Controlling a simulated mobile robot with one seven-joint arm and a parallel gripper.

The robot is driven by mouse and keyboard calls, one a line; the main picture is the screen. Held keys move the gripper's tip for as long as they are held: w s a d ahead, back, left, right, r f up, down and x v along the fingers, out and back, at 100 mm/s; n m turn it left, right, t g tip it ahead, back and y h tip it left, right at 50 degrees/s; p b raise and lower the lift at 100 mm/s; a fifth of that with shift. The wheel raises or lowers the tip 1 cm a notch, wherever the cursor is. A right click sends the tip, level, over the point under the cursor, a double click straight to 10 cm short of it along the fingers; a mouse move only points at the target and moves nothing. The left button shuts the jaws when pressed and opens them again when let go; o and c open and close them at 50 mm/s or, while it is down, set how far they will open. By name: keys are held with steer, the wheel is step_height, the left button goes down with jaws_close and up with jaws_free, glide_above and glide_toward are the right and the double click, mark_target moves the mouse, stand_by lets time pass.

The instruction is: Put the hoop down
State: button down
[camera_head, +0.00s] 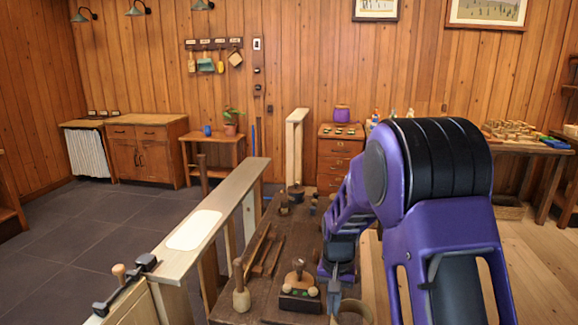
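My gripper (335,290) points down over the near part of the dark wooden bench (222,308), at the end of my purple arm. Only a narrow grey finger part shows. A tan, round-rimmed piece that looks like the hoop (355,308) is at the bottom edge, right beside the fingertip and partly cut off by the frame. I cannot tell whether the fingers grip its rim or only stand beside it, nor whether it touches the bench.
The bench holds a wooden mallet-like tool (241,290), a dark block with round knobs (299,292), long wooden tools (262,252) and dark spool-like pieces (295,193). A pale plank (228,205) runs along its left side.

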steer(key=s+d+f+n, duration=0.1)
steer(key=s, duration=0.1)
steer(key=s+d+n, duration=0.1)
steer(key=s, duration=0.1)
steer(key=s+d+f+n, duration=0.1)
steer(key=s, duration=0.1)
steer(key=shift+d+f+n, duration=0.2)
steer(key=shift+f+n, duration=0.1)
steer(key=shift+f, duration=0.05)
steer(key=shift+s+f, duration=0.1)
